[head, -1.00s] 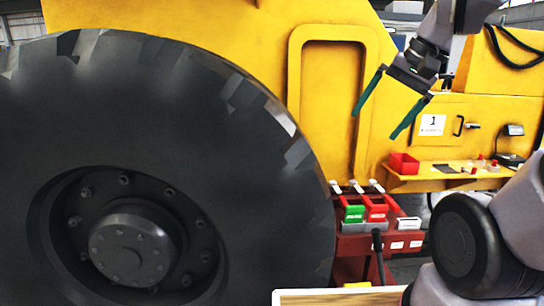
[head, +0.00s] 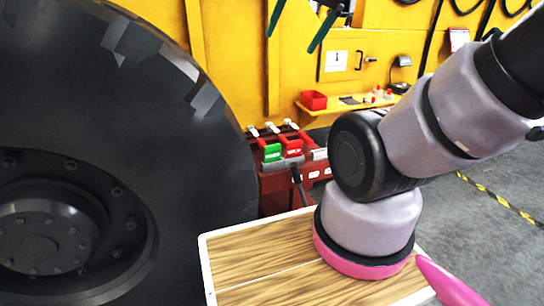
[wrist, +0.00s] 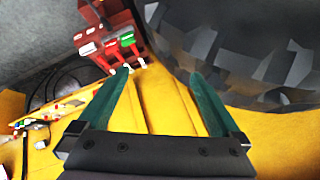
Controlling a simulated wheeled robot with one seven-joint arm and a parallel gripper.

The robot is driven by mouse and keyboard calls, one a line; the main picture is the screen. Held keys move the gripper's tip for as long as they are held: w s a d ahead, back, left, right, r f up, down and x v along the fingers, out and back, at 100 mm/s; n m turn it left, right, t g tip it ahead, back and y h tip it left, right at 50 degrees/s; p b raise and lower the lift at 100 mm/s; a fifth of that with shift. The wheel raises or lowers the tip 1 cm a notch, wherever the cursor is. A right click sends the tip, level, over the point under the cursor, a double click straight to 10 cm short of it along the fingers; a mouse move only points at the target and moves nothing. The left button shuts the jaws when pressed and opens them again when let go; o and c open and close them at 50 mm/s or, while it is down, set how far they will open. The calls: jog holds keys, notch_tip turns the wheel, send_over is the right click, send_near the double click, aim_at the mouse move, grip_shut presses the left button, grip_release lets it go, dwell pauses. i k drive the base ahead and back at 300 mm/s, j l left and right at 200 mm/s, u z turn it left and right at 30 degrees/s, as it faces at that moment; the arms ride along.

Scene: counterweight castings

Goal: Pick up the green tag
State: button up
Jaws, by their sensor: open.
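The green tag (head: 272,152) is on a red stand (head: 282,185) beside the big black tyre, just left of a red tag (head: 292,146). In the wrist view the green tag (wrist: 127,39) shows upside down near the top, beyond the fingertips and left of the tyre. My gripper (wrist: 152,80) is open and empty, its two green fingers spread wide. In the head view my gripper (head: 298,22) is at the top edge, partly cut off, above and apart from the tag.
The big black tyre (head: 130,110) stands close left of the red stand. A yellow shelf (head: 335,110) with a red bin (head: 313,100) and small items is on the yellow machine to the right. Grey floor (head: 480,240) is open at right, with a striped line.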

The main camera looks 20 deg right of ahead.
aim_at(272, 152)
jog(key=i+j+z, duration=0.3)
jog(key=j+z, duration=0.1)
jog(key=z, duration=1.2)
jog(key=i+j, duration=0.05)
